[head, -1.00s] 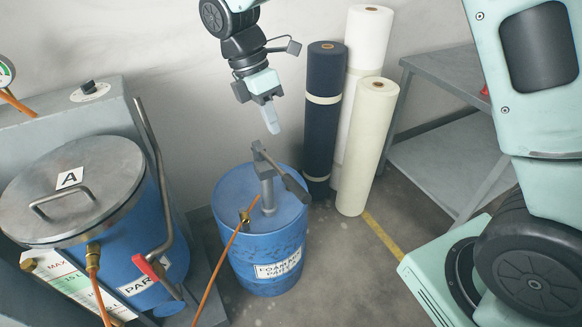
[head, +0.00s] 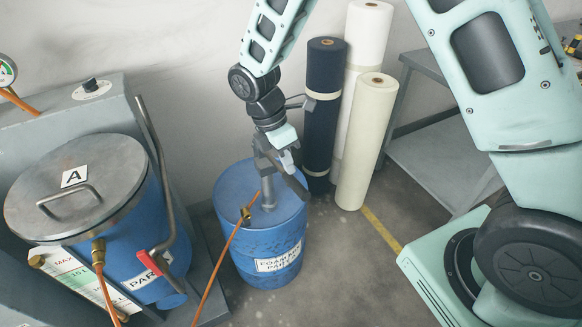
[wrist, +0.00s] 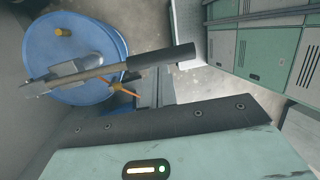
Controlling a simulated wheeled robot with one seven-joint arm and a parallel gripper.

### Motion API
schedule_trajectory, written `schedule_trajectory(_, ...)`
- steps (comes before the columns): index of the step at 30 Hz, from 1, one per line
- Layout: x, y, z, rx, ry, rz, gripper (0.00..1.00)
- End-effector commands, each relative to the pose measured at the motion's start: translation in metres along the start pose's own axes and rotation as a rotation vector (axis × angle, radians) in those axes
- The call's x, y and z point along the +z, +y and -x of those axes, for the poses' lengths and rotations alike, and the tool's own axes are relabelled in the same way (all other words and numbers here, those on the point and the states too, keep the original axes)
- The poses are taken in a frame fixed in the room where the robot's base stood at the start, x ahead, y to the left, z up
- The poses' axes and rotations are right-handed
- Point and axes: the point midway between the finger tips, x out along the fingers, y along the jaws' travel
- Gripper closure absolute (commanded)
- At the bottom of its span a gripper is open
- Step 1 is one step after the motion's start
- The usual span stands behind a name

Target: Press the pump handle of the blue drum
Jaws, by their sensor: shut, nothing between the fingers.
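The blue drum (head: 268,238) stands on the floor with a grey hand pump (head: 267,188) on its lid. The pump handle (head: 295,187) slants down to the right and ends in a dark grip. In the wrist view the drum (wrist: 50,35) is at upper left and the handle's dark grip (wrist: 162,57) reaches right across the middle. My gripper (head: 288,165) is shut and empty, pointing down right at the handle in the head view. In the wrist view its fingers (wrist: 155,92) are just beside the grip. I cannot tell whether they touch it.
A larger lidded blue tank (head: 95,190) with a red-handled valve (head: 146,262) stands at left. An orange hose (head: 222,262) runs down from the drum top. Upright rolls (head: 366,140) and a grey table (head: 440,165) stand right of the drum. Floor in front is open.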

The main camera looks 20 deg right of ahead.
Motion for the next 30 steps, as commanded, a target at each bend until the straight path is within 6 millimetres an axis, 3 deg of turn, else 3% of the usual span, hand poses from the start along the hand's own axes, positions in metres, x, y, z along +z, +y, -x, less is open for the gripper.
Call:
schedule_trajectory(7, 0.0, -0.001, -0.025, -0.001, 0.0, 0.001, 1.0)
schedule_trajectory(23, -0.001, 0.0, -0.032, 0.008, 0.0, -0.001, 1.0)
schedule_trajectory(30, -0.004, 0.004, -0.052, 0.072, -0.001, -0.013, 1.0)
